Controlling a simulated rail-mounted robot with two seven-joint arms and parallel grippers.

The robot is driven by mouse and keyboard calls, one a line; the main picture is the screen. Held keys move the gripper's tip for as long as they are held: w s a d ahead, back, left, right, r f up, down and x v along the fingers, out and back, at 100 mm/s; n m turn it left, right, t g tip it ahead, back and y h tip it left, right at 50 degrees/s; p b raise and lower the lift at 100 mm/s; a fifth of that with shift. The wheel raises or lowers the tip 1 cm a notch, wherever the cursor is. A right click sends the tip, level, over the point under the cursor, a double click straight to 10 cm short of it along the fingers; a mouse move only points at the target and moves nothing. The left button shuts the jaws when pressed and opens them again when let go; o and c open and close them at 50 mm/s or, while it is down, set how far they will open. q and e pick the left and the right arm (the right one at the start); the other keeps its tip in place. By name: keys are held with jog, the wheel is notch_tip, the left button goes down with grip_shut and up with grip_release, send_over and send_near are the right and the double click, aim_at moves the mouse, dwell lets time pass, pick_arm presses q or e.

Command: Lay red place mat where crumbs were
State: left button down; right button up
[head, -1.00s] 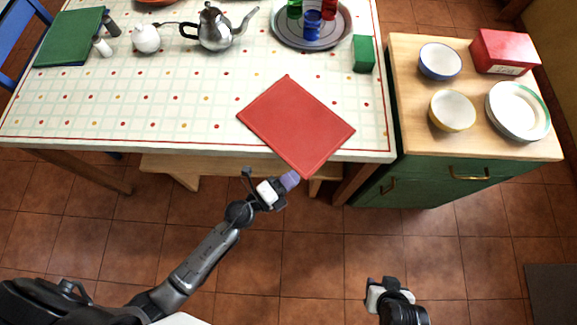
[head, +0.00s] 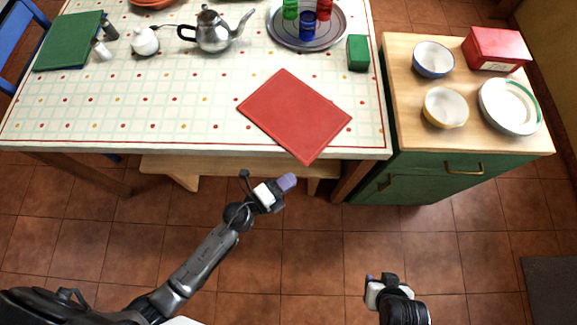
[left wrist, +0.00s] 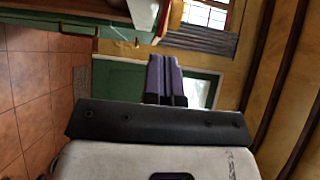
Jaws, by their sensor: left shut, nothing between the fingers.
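The red place mat (head: 294,114) lies flat and turned at an angle on the table near its front edge; its front corner reaches the edge. No crumbs can be made out on the cloth. My left gripper (head: 287,182) is in front of the table, just short of the mat's front corner and apart from it. Its purple fingers are shut and empty; they also show together in the left wrist view (left wrist: 163,78). My right gripper (head: 382,280) is at the lower right over the floor, away from the table; its fingers are too small to judge.
A teapot (head: 213,32), a round tray (head: 338,38) with colored glasses and a green box (head: 358,52) stand behind the mat. A green mat (head: 68,41) lies at the left. The cabinet (head: 400,140) at the right bears bowls, plates and a red box. The front left cloth is clear.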

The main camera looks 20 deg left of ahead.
pick_arm(q)
jog(key=v, duration=0.9)
jog(key=shift+a+b, duration=0.3)
